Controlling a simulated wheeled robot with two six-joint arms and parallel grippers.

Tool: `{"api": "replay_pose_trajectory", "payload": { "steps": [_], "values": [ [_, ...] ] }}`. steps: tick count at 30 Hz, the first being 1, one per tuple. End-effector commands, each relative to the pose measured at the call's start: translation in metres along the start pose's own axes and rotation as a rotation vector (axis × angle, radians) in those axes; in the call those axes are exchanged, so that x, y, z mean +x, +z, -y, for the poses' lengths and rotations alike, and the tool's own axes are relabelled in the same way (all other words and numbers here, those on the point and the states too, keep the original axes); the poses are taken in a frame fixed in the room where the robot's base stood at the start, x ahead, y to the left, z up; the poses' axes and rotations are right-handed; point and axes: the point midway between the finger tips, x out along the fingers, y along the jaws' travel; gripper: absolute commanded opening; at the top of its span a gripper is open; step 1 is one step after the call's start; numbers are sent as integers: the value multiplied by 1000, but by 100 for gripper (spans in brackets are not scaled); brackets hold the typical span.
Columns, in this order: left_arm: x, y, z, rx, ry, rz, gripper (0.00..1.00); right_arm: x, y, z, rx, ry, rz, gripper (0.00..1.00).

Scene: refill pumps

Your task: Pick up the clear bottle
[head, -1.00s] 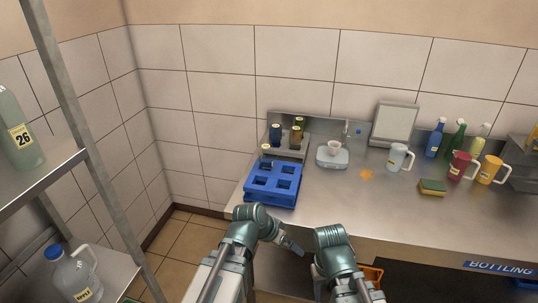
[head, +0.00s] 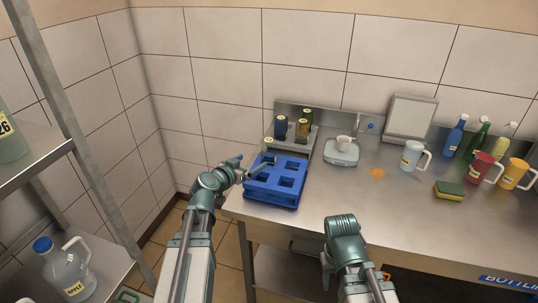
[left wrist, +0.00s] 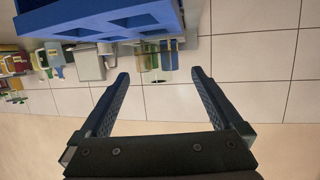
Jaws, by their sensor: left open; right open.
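A small clear bottle (head: 268,144) with a pale top stands at the back left of the blue crate (head: 272,197).
Dark and amber bottles (head: 302,130) stand on a metal stand behind the crate. A jug (head: 68,272) stands on the left shelf. The counter's front middle is clear.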

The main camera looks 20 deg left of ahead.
Motion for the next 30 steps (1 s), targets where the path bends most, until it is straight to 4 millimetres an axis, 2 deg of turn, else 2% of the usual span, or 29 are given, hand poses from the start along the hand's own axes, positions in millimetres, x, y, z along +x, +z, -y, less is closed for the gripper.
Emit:
{"api": "replay_pose_trajectory", "payload": {
  "steps": [1, 7, 10, 17, 20, 27, 30],
  "values": [
    [14, 2, 1, 1, 3, 0, 100, 6, 0, 0, 0, 0, 0, 50],
    [52, 2, 0, 1, 3, 0, 100, 17, -1, 2, 0, 0, 0, 50],
    [61, 1, 0, 0, 3, 1, 100, 19, -1, 2, 0, 0, 0, 50],
    [64, 1, -2, 0, 2, 1, 100, 19, -1, 2, 0, 0, 0, 50],
    [73, 2, -3, 1, 3, 1, 100, 23, -1, 2, 0, 0, 0, 50],
    [108, 3, -7, 2, 3, 1, 100, 34, -2, 3, 0, 0, 0, 50],
    [114, 2, -7, 0, 2, 0, 100, 35, -2, 3, 0, 0, 0, 50]
  ]
}}
